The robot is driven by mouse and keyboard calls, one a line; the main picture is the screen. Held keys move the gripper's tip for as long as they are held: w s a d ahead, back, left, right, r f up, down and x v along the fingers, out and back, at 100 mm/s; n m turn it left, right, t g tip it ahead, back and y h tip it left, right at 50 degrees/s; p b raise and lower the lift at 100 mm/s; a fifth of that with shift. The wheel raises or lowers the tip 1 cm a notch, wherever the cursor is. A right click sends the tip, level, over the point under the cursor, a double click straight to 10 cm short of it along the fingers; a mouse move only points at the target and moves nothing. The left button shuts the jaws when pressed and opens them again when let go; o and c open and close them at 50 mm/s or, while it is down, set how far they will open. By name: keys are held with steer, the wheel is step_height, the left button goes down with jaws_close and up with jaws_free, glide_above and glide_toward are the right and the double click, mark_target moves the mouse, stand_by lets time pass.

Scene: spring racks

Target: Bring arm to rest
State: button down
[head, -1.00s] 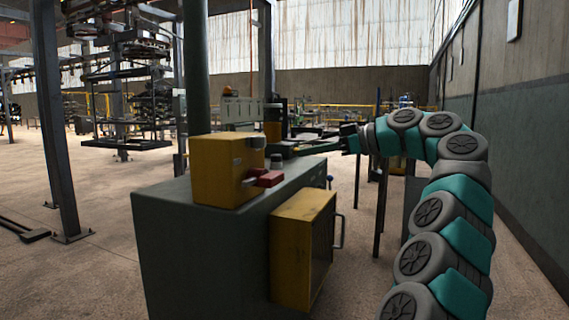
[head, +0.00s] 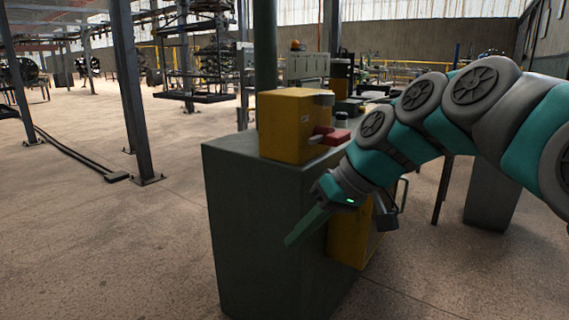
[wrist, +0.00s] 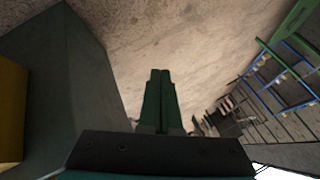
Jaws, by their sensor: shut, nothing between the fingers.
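My arm reaches in from the right edge of the head view and bends down to the left. My gripper (head: 291,240) is shut and empty, its green fingers pointing down and left in front of the dark green cabinet (head: 250,215). In the wrist view the two fingers (wrist: 160,75) lie side by side, with bare floor beyond their tips. I cannot tell from the head view how much space lies between the fingers and the cabinet.
A yellow box (head: 290,128) with a red part (head: 331,137) stands on the cabinet. A second yellow box (head: 350,245) on the cabinet's side is partly hidden by my arm. Steel posts (head: 132,95) stand at left. Open floor (head: 90,240) lies left of the cabinet.

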steer(key=s+d+f+m+g+h, duration=0.1)
steer(key=s+d+f+m+h, duration=0.1)
steer(key=s+d+f, duration=0.2)
steer(key=s+d+f+m+g+h, duration=0.1)
steer(key=s+d+f, duration=0.3)
steer(key=s+f, duration=0.5)
steer(key=s+d+f+m+g+h+p, duration=0.1)
steer(key=s+d+f+m+h, duration=0.2)
steer(key=s+f, duration=0.4)
steer(key=s+d+h, duration=0.1)
steer(key=s, duration=0.3)
steer(key=shift+s+d+f, duration=0.25)
steer(key=shift+s, duration=0.05)
